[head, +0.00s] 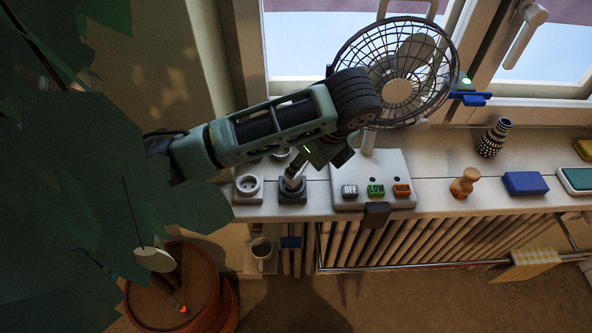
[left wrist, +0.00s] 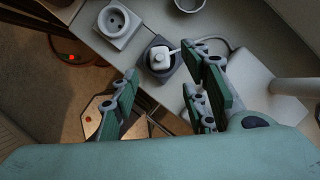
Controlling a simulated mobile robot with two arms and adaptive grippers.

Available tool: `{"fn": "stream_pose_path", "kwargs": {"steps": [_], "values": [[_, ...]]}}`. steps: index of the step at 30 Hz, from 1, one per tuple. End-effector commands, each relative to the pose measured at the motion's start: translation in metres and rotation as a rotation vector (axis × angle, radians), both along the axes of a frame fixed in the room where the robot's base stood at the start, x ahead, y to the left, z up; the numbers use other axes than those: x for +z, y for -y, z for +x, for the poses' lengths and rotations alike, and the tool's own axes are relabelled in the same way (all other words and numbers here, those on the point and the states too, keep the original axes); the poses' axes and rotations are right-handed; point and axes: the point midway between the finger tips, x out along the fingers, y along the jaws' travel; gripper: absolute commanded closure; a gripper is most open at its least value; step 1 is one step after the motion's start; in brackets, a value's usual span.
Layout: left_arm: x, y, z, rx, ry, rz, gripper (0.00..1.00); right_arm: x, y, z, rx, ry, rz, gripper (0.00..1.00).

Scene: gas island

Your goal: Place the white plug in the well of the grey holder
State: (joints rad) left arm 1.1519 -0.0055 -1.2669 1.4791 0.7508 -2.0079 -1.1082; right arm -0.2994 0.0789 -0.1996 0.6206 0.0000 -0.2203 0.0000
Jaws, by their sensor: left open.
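The white plug (left wrist: 161,57) sits in the well of the dark grey holder (left wrist: 151,78), seen in the left wrist view, with its cable running right towards the fan. Whether it is fully seated I cannot tell. In the head view the holder (head: 293,198) stands on the sill, left of the fan base, and the plug is largely hidden. My left gripper (head: 298,168) is over the holder. In the left wrist view its fingers (left wrist: 163,75) are open, spread to either side just short of the plug, apart from it. My right gripper is not in view.
A white wall-type socket (head: 248,187) is left of the holder. The fan base (head: 372,170) with buttons is close on the right. A vase (head: 494,138), a wooden figure (head: 465,182) and a blue block (head: 525,184) are farther right. A plant pot (head: 175,290) is below left.

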Motion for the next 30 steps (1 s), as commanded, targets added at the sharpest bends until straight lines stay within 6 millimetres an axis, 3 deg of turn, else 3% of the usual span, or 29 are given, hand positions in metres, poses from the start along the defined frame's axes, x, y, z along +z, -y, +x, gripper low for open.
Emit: {"fn": "stream_pose_path", "kwargs": {"steps": [3, 9, 30], "values": [[0.026, 0.006, -0.005, -0.002, 0.007, 0.002, 0.59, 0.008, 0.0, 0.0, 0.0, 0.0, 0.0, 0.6], [0.043, 0.012, -0.012, -0.001, 0.002, 0.001, 0.59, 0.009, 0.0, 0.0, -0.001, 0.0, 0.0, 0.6], [0.046, 0.014, -0.013, 0.001, 0.0, 0.0, 0.59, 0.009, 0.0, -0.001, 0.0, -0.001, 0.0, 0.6]]}}
